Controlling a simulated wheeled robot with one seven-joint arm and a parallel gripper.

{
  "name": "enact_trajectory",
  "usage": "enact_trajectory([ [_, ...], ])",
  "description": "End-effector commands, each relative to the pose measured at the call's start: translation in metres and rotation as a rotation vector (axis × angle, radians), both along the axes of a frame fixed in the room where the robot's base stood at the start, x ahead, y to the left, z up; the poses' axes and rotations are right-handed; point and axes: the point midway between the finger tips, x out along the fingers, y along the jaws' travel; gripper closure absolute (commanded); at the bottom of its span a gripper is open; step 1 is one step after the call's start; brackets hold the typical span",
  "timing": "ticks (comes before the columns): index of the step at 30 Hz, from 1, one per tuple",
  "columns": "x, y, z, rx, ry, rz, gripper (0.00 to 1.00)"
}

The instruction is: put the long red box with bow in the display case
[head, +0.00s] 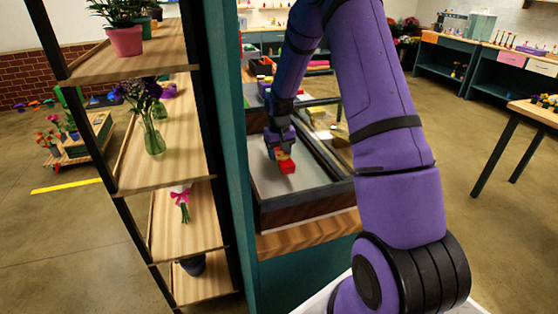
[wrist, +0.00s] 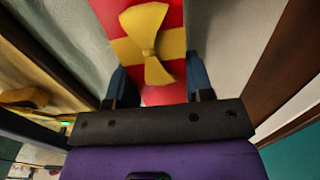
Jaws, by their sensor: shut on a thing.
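The long red box with a yellow bow (wrist: 178,18) is between the two fingers of my gripper (wrist: 155,85) in the wrist view. In the head view the red box (head: 286,167) shows just below my gripper (head: 279,150). My gripper is shut on the box. The display case (head: 315,188) is an open-topped case with dark walls and a pale grey floor. The box is over that floor, inside the case's outline. I cannot tell whether the box touches the floor.
A wooden shelf unit (head: 150,125) with potted plants and vases stands close on the left, with a teal panel (head: 237,150) beside the case. A glass lid or pane (head: 330,125) lies at the case's right side. A wooden table (head: 535,110) stands far right.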

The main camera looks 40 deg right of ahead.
Motion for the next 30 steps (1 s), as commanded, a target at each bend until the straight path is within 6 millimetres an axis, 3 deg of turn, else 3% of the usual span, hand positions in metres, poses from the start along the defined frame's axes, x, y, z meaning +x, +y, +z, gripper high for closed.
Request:
enact_trajectory([
  [6,-0.001,0.000,-0.028,0.001,0.003,0.000,0.79],
  [17,0.000,0.000,-0.032,0.000,0.001,0.000,0.79],
  [18,0.000,0.000,-0.032,0.000,0.001,0.000,0.50],
  [21,0.000,0.000,-0.032,0.000,0.001,0.000,0.27],
  [30,0.000,0.000,-0.031,0.000,0.001,0.000,0.27],
])
